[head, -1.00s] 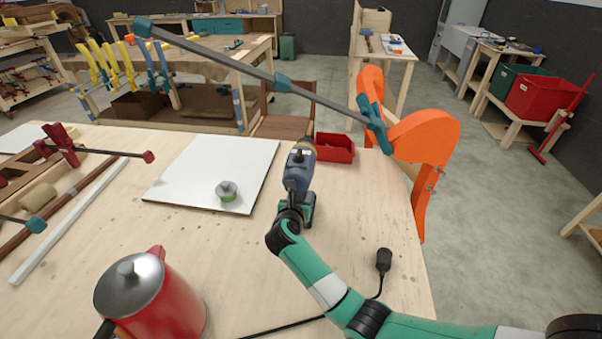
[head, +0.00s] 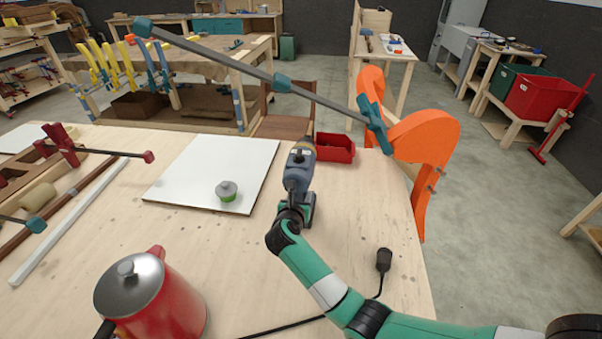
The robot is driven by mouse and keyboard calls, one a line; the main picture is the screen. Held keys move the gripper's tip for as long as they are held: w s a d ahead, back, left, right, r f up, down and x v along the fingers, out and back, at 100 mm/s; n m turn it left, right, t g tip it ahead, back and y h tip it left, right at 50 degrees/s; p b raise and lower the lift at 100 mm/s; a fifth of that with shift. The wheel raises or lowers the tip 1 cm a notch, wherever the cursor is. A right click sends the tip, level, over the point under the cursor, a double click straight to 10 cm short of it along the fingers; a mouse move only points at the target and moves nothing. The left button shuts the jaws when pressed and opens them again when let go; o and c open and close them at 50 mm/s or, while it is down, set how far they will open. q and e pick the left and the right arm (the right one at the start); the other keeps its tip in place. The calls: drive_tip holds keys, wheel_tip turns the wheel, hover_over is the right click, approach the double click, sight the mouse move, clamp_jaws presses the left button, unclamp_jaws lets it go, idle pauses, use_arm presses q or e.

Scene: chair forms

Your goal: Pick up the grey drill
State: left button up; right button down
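The grey drill (head: 300,170) is on the wooden table, near the middle of the head view. It has a blue-grey body, a yellowish ring at its far end and a green part low on its right side. My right arm comes in from the lower right. My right gripper (head: 291,213) is at the near side of the drill, against or very close to its handle. Its fingers are dark and mostly hidden by the wrist and the drill, so its opening does not show. My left gripper is not in view.
A white board (head: 200,165) with a small grey-and-green piece (head: 227,191) lies left of the drill. A red bin (head: 335,147) and an orange chair form (head: 425,135) with a long bar clamp (head: 325,98) stand beyond. A red kettle (head: 165,300) is at the front left.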

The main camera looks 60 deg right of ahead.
sight(298, 186)
drive_tip(key=shift+r, duration=0.2)
drive_tip(key=shift+r, duration=0.1)
drive_tip(key=shift+r+p, duration=0.45)
drive_tip(key=shift+r, duration=0.2)
wheel_tip(298, 186, up, 2)
drive_tip(key=shift+p, duration=0.55)
drive_tip(key=a+r+p, duration=0.1)
drive_tip(key=r, duration=0.1)
drive_tip(key=s+a+r+p, duration=0.1)
drive_tip(key=a+r, duration=0.1)
drive_tip(key=s+a+r+p, duration=0.1)
drive_tip(key=r, duration=0.1)
drive_tip(key=shift+a, duration=0.35)
drive_tip(key=s+p+v, duration=0.1)
drive_tip(key=v, duration=0.8)
drive_tip(key=shift+s+p, duration=0.35)
drive_tip(key=shift+p, duration=0.05)
drive_tip(key=shift+a+f, duration=0.1)
